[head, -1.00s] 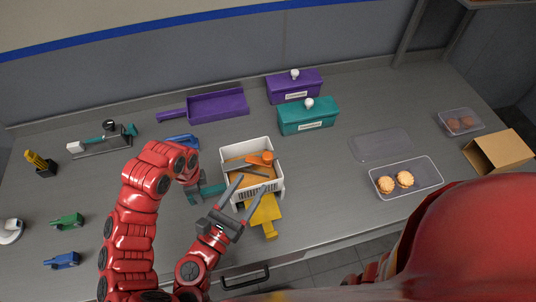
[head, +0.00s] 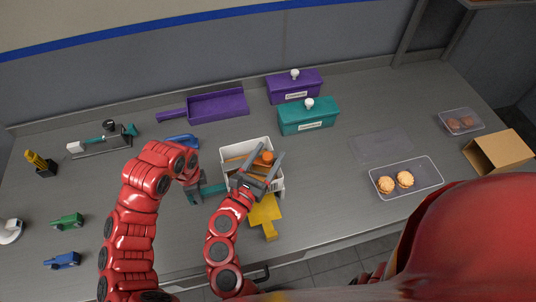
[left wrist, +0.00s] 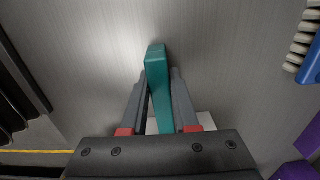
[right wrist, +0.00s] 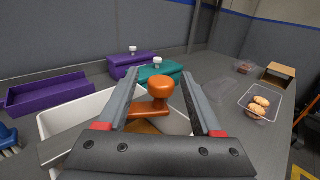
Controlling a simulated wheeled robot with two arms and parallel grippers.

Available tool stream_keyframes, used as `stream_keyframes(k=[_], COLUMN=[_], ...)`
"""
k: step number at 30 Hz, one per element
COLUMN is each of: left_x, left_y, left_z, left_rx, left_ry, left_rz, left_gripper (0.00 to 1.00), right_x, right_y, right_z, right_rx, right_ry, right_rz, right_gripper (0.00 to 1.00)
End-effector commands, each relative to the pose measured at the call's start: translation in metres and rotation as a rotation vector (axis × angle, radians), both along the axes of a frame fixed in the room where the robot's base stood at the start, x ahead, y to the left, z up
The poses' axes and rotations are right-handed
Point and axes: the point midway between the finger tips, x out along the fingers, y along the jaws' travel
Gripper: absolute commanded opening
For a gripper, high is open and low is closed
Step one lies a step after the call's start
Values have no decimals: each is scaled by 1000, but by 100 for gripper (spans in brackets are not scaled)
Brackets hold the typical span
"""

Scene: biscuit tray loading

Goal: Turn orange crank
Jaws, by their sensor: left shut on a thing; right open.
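The orange crank (head: 267,158) has a round upright knob and sits at the white box (head: 246,147). In the right wrist view the knob of the crank (right wrist: 164,88) stands between my fingers, with a gap visible on each side. My right gripper (head: 260,166) is open over the white box; it partly hides the box and the crank arm in the head view. My left gripper (left wrist: 160,98) is shut on a teal handle (left wrist: 158,72) at the left side of the white box. That handle (head: 212,189) also shows in the head view.
Behind stand a purple tray (head: 218,105), a purple lidded box (head: 294,88) and a teal lidded box (head: 307,118). A clear tray (head: 407,189) with biscuits lies right. Green and blue items lie at left.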

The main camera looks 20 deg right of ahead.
Motion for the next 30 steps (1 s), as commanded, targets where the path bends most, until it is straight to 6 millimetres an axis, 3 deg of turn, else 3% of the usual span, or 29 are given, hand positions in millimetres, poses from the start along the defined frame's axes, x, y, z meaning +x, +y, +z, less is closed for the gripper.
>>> stream_keyframes(k=[4, 15, 30], left_x=[0, 0, 0], left_y=[0, -1, -1], left_z=[0, 0, 0], left_rx=[-1, -1, -2], left_ry=[0, 0, 1], left_rz=[-1, -2, -3], left_gripper=[0, 0, 0], right_x=[0, 0, 3], right_y=[0, 0, -2], right_z=[0, 0, -1], right_rx=[0, -1, 0], right_ry=[0, -1, 1], right_rz=[0, 1, 79], right_gripper=[67, 0, 0])
